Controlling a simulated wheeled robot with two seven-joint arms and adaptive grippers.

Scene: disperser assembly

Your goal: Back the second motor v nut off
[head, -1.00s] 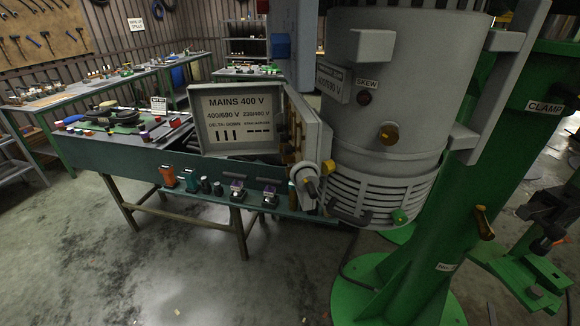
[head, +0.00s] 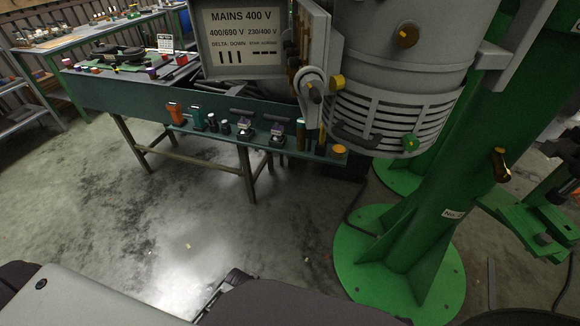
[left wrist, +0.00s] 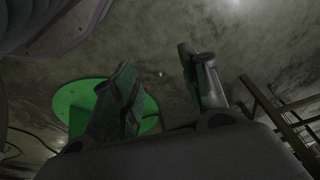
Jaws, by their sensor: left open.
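The grey motor (head: 425,55) hangs beside the green column, with its slatted lower band (head: 388,120) in view. The terminal box's open lid (head: 242,72), lettered MAINS 400 V, is on its left. The box (head: 318,45) is seen nearly edge-on, so I cannot make out the V nut inside. A brass-coloured knob (head: 405,36) and a yellow part (head: 337,83) show near the box. My left gripper (left wrist: 155,60) is open and empty in the left wrist view, with floor and a green round base behind its fingers. My right gripper is not in view.
A green bench (head: 133,92) stands at left, with a front shelf (head: 225,133) holding several small tools. The green column (head: 440,205) on its round base (head: 350,245) blocks the right. Bare floor (head: 120,215) lies between. My arm crosses the bottom edge.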

